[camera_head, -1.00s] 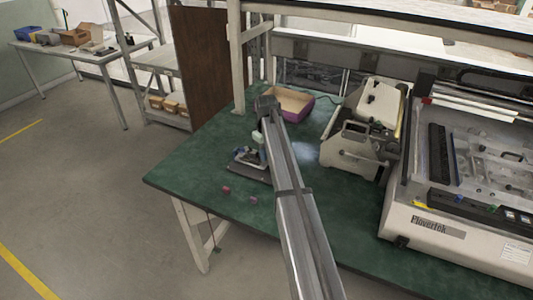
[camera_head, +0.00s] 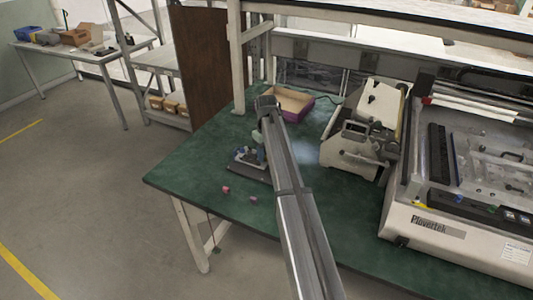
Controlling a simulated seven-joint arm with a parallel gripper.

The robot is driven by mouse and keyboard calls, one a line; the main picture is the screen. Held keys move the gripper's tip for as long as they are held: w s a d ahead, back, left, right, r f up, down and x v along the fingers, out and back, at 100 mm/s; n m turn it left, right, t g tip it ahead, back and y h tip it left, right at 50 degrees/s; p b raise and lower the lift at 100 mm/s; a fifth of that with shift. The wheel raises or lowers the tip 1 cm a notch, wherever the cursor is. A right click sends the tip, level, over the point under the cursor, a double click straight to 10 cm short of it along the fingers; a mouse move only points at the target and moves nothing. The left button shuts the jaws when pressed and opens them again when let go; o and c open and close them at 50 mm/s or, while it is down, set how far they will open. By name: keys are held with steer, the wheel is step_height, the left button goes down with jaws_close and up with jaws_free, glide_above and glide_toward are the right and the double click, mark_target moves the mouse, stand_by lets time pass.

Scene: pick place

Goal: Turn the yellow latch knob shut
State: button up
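A small fixture (camera_head: 238,163) with a dark base, and white and blue parts on it, sits on the green table to the left of my arm. I cannot make out a yellow latch knob on it; the fixture is small and partly behind my arm. My arm reaches up from the bottom of the view, and its end is at the fixture. My gripper (camera_head: 262,150) is at the right side of the fixture, mostly hidden by my arm, so I cannot tell whether its fingers are open or touching anything.
An open purple-sided box (camera_head: 297,104) stands behind my arm. A beige machine (camera_head: 350,150) and a larger machine (camera_head: 440,220) stand on the right.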

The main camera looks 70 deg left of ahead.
steer(key=shift+r, duration=0.1)
step_height(320, 180, up, 14)
steer(key=shift+f, duration=0.2)
stand_by(0.5)
steer(key=w+d+f+g+y, duration=0.1)
steer(key=w+d+f+g, duration=0.1)
steer(key=w+d, duration=0.45)
steer(key=s+a+f+n, duration=0.1)
steer(key=s+a+f, duration=0.1)
steer(key=f, duration=0.2)
steer(key=s+a+f+n+y, duration=0.1)
steer(key=s+a+f+n, duration=0.1)
steer(key=f, duration=0.1)
steer(key=s+a+f+n+g+y, duration=0.1)
steer(key=s+a+f+n, duration=0.1)
steer(key=f, duration=0.2)
steer(key=shift+f, duration=0.35)
stand_by(0.6)
steer(key=shift+c, duration=0.3)
